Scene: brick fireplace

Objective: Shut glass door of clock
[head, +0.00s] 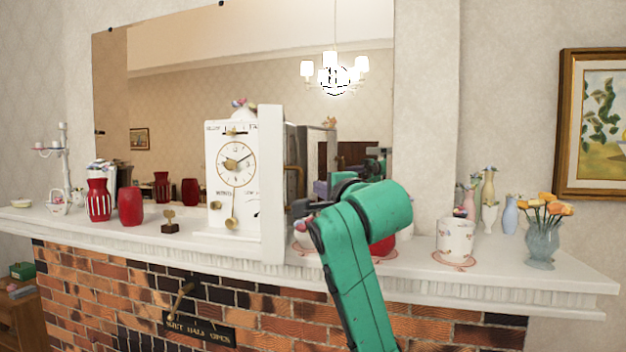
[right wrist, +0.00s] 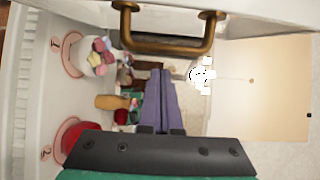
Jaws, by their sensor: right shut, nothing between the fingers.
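The white clock (head: 236,165) stands on the mantel in the head view, with its dial and pendulum uncovered. Its door (head: 271,185) stands open, seen nearly edge-on as a tall white frame jutting toward me at the clock's right. A brass handle (head: 294,181) is on the door's right side. In the right wrist view the handle (right wrist: 165,45) spans the top, below the pale door (right wrist: 265,14). My right gripper (right wrist: 160,75) is shut and empty, its fingertips just below the handle with no clear contact. In the head view my right arm hides much of it. My left gripper is not in view.
The white mantel (head: 150,234) holds red vases (head: 131,206) at left and a small key-like piece (head: 170,221) before the clock. A white pot (head: 456,240) and a flower vase (head: 542,240) stand at right. A large mirror (head: 180,100) is behind.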

